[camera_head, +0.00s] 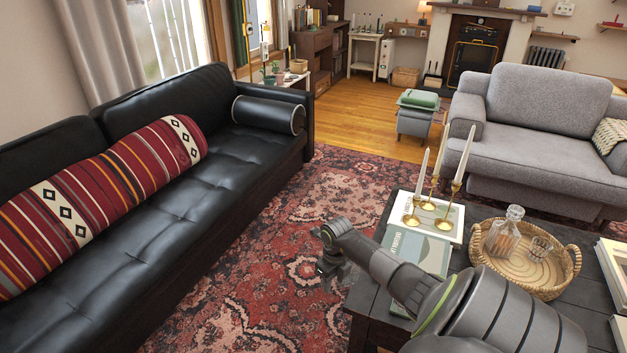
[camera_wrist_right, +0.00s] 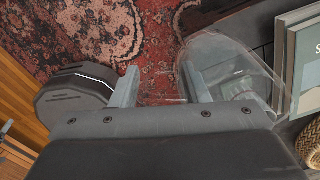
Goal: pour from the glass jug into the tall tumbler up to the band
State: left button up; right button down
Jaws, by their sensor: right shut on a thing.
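My right gripper (camera_head: 330,258) reaches over the rug, left of the dark coffee table. In the right wrist view its fingers (camera_wrist_right: 162,90) are shut on a clear glass vessel, apparently the glass jug (camera_wrist_right: 232,62). The vessel's wide body is to the right of the fingers. It is hard to make out in the head view, and its contents cannot be told. I cannot make out a tall tumbler with a band in either view. My left gripper is not in view.
The coffee table (camera_head: 378,300) holds a wicker tray (camera_head: 545,290) with a stoppered decanter (camera_head: 502,240) and a short glass (camera_head: 541,248). Brass candlesticks (camera_head: 428,204) and books (camera_head: 432,252) lie beside it. A black sofa (camera_head: 200,205) is at left. Open rug (camera_head: 270,270) lies between.

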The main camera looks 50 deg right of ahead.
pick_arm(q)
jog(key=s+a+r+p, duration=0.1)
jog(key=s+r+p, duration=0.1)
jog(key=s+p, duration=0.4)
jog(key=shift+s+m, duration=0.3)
pick_arm(e)
jog(key=s+d+r+m, duration=0.4)
jog(key=s+d+m, duration=0.3)
jog(key=d+m, duration=0.1)
jog(key=shift+d+r+m, duration=0.15)
jog(key=shift+d+m, duration=0.25)
jog(key=shift+d, duration=0.3)
